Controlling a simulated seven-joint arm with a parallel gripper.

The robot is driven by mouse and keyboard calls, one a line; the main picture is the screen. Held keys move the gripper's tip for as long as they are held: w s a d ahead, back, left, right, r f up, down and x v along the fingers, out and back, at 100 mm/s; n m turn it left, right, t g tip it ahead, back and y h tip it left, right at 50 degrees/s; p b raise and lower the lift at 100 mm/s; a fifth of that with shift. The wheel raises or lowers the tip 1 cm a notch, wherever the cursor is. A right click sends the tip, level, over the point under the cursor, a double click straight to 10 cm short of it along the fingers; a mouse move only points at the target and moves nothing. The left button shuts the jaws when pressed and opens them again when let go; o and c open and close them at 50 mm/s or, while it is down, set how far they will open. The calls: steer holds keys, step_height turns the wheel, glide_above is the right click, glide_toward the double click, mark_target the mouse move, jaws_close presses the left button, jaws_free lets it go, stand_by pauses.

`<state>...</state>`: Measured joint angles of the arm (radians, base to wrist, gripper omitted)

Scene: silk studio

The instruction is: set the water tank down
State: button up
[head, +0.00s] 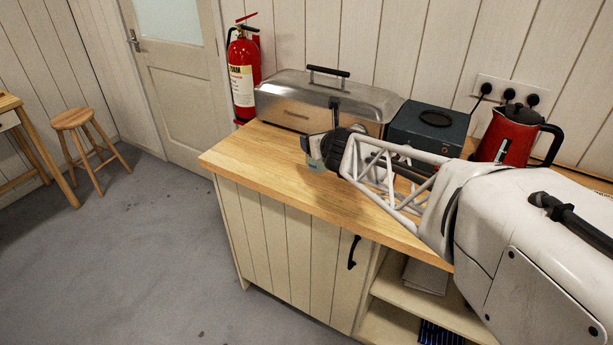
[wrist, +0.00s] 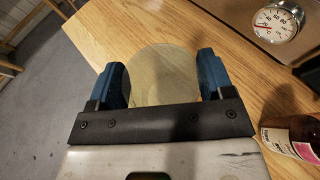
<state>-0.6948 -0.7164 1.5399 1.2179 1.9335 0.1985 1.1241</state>
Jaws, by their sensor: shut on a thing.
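The water tank (wrist: 165,76) shows in the wrist view as a round, pale, see-through shape between the two blue fingers. My gripper (wrist: 161,66) is shut on it, with one finger on each side. The wood grain of the worktop (wrist: 150,22) lies around and behind the tank. I cannot tell whether its base touches the wood. In the head view my gripper (head: 318,152) is low over the worktop, in front of the metal steamer box (head: 320,92); the tank is too small and covered there to make out clearly.
A dial gauge (wrist: 278,21) sits on the steamer's front. A labelled bottle (wrist: 293,136) stands close on the right in the wrist view. A dark box (head: 428,128) and red kettle (head: 506,135) stand farther right. The worktop's left end (head: 240,150) is clear.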

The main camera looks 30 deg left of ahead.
steer(key=s+d+f+n+g+y, duration=0.1)
steer(key=s+d+n+g, duration=0.1)
steer(key=s+d, duration=0.4)
steer(key=s, duration=0.4)
steer(key=shift+f+n+g+y, duration=0.15)
steer(key=shift+n+g+y, duration=0.15)
steer(key=w+a+f, duration=0.1)
steer(key=w+a, duration=0.9)
steer(key=w, duration=0.1)
steer(key=shift+w+a+f, duration=0.3)
steer(key=shift+a, duration=0.1)
stand_by(0.5)
steer(key=shift+f, duration=1.75)
steer(key=shift+f, duration=0.1)
steer(key=o, duration=0.9)
steer(key=shift+o, duration=0.2)
